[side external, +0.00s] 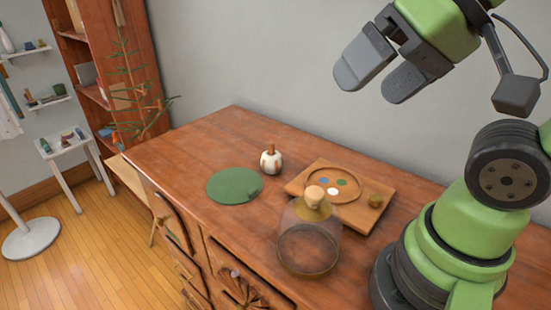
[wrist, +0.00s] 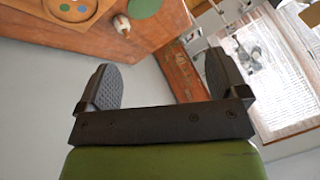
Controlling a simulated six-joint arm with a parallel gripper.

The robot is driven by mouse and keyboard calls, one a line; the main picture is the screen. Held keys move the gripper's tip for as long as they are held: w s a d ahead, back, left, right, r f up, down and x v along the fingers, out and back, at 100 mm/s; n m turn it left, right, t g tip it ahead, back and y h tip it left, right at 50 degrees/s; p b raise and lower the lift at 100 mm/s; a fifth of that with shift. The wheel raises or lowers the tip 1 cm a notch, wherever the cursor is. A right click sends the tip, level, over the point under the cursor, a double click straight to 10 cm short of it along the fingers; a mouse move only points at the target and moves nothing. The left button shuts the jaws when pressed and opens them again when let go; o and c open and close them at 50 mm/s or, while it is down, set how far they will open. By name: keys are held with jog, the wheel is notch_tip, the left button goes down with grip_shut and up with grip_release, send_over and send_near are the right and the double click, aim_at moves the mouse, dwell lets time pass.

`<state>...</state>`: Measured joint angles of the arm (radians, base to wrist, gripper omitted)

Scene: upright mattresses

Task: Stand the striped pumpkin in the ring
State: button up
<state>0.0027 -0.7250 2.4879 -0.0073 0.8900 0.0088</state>
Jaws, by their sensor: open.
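The pumpkin (side external: 270,162) is small and pale with darker marks and a brown stem. It stands upright on the wooden dresser top, beside a green round mat (side external: 234,186). It also shows near the top of the wrist view (wrist: 122,25). A wooden board (side external: 298,185) to its right carries a round wooden ring (side external: 312,177) with several coloured dots inside; part of it shows in the wrist view (wrist: 92,18). My gripper (side external: 375,82) is open and empty, high above the dresser. Its two fingers stand wide apart in the wrist view (wrist: 163,80).
A glass dome (side external: 308,245) with a round knob stands in front of the board. A small olive-brown block (side external: 375,200) sits at the board's right end. The dresser top (side external: 180,150) is clear at the back left. A plant (side external: 140,105) and bookcase stand beyond.

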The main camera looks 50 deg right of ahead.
jog(key=w+d+g+h, duration=0.1)
jog(key=w+d+h, duration=0.15)
jog(key=w, duration=0.45)
jog(key=g+h, duration=0.1)
jog(key=g, duration=0.1)
send_over(273, 152)
jog(key=s+a, duration=0.4)
jog(key=s, duration=0.1)
notch_tip(273, 152, down, 14)
jog(key=x, duration=0.7)
jog(key=d+x, duration=0.1)
jog(key=x, duration=0.2)
jog(key=shift+s+f, duration=0.1)
jog(key=shift+d+x, duration=0.15)
jog(key=shift+x, duration=0.9)
jog(key=shift+d+x, duration=0.2)
jog(key=shift+x, duration=0.85)
jog(key=shift+d+x, duration=0.15)
jog(key=shift+x, duration=0.9)
jog(key=shift+s, duration=0.1)
jog(key=c, duration=1.2)
